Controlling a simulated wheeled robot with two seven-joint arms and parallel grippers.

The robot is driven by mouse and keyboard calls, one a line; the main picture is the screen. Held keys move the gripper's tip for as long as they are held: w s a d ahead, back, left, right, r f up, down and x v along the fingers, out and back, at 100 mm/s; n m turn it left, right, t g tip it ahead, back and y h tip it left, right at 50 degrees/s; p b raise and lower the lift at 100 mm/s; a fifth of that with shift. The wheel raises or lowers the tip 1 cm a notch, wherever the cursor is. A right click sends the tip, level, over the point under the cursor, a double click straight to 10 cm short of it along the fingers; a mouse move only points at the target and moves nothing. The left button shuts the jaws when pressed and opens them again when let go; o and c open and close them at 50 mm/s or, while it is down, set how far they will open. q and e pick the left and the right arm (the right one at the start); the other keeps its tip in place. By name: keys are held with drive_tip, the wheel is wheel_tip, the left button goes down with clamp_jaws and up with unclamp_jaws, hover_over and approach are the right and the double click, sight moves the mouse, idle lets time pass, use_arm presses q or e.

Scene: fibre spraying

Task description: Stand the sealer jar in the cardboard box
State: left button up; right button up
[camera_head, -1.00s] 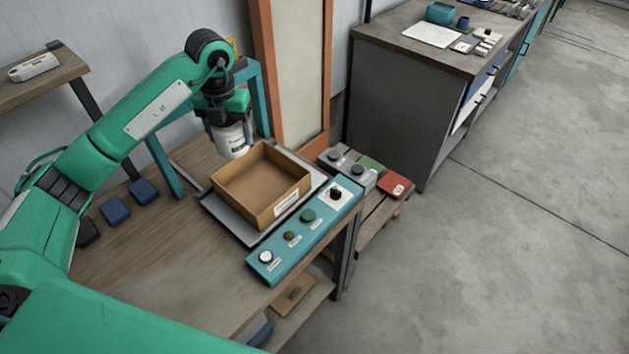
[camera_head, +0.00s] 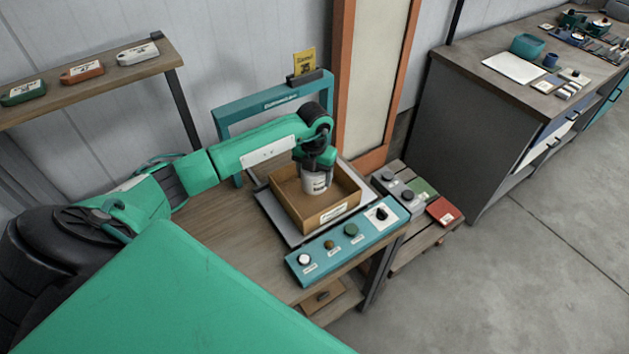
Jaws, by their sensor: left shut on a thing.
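The white sealer jar (camera_head: 315,182) with a dark label band is upright inside the open cardboard box (camera_head: 312,216), towards its back and middle. My left gripper (camera_head: 317,165) comes down from above and is shut on the jar's upper part. The jar's base is hidden from clear view, so I cannot tell whether it touches the box floor. The box sits on a grey tray (camera_head: 271,212) on the wooden bench. My right gripper is not in view.
A teal control panel (camera_head: 345,240) with several knobs lies along the box's front. A teal frame (camera_head: 262,107) stands behind the box. Grey, green and red boxes (camera_head: 443,210) sit to the right. Bare bench top (camera_head: 230,225) lies left of the tray.

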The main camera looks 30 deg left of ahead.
sight(314, 185)
use_arm(q)
wheel_tip(314, 185, down, 5)
drive_tip(key=shift+r+p, duration=0.2)
drive_tip(key=shift+p, duration=0.45)
drive_tip(key=shift+f, duration=0.2)
drive_tip(key=o, duration=1.1)
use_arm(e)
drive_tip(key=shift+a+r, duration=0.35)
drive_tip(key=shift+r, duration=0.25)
use_arm(q)
drive_tip(key=shift+r, duration=0.1)
